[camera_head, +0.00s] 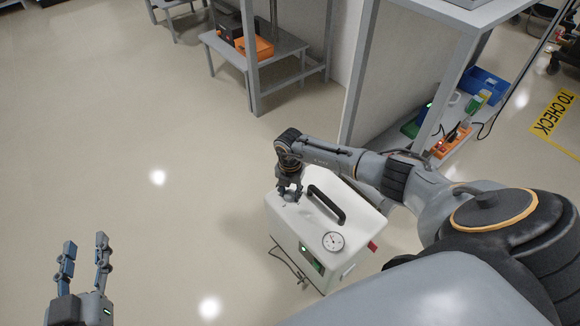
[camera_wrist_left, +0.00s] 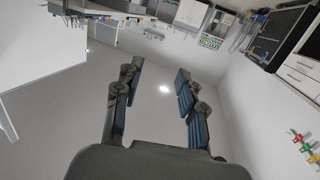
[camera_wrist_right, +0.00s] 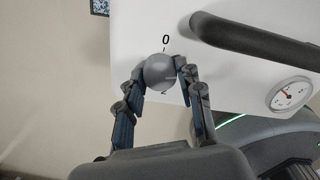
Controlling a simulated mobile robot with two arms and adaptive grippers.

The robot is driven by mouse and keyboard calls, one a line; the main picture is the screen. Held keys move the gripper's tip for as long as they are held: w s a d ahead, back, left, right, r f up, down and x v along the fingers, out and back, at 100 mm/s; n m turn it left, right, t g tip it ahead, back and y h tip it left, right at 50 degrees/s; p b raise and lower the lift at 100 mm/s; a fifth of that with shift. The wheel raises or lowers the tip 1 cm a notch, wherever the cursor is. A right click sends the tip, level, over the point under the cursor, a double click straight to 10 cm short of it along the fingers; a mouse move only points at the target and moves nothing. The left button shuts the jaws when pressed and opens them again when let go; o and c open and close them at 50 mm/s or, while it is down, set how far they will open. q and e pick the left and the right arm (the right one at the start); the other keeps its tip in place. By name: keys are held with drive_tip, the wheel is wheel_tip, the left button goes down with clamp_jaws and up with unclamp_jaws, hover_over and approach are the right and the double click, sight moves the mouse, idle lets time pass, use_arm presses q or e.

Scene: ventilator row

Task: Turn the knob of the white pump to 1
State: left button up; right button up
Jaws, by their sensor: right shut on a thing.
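The white pump (camera_head: 308,228) stands on the floor in the middle of the head view, with a black carry handle (camera_head: 326,204), a round gauge (camera_head: 333,241) and a small screen on its front. In the right wrist view its grey round knob (camera_wrist_right: 160,71) sits on the white top (camera_wrist_right: 130,50), with a "0" printed above it and a partly hidden "2" below it. No pointer mark is clear on the knob. My right gripper (camera_wrist_right: 163,78) is shut on the knob, a finger on each side; it also shows in the head view (camera_head: 290,193). My left gripper (camera_head: 86,250) is open and empty, far from the pump.
A grey shelf rack (camera_head: 440,150) stands behind the pump, with an orange power strip (camera_head: 452,140) and a blue bin (camera_head: 484,86). A bench with an orange box (camera_head: 256,47) is at the back. A cable lies beside the pump. The floor at left is clear.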

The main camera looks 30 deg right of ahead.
sight(290, 194)
use_arm(q)
drive_tip(key=shift+s+a+f+g+y+p, duration=0.15)
drive_tip(key=shift+s+f+g, duration=0.1)
drive_tip(key=shift+f+g, duration=0.35)
drive_tip(key=shift+s+a+f+g+y+p, duration=0.1)
drive_tip(key=shift+s+a+f+g, duration=0.2)
drive_tip(key=shift+f, duration=0.55)
drive_tip(key=shift+s+a+f+g+y+p, duration=0.1)
drive_tip(key=shift+s+f+g+y, duration=0.05)
drive_tip(key=shift+f+g, duration=0.45)
use_arm(e)
drive_tip(key=shift+m, duration=0.5)
use_arm(q)
drive_tip(key=shift+f, duration=0.1)
use_arm(e)
drive_tip(key=o, duration=1.2)
drive_tip(key=shift+c, duration=0.2)
wheel_tip(290, 194, up, 12)
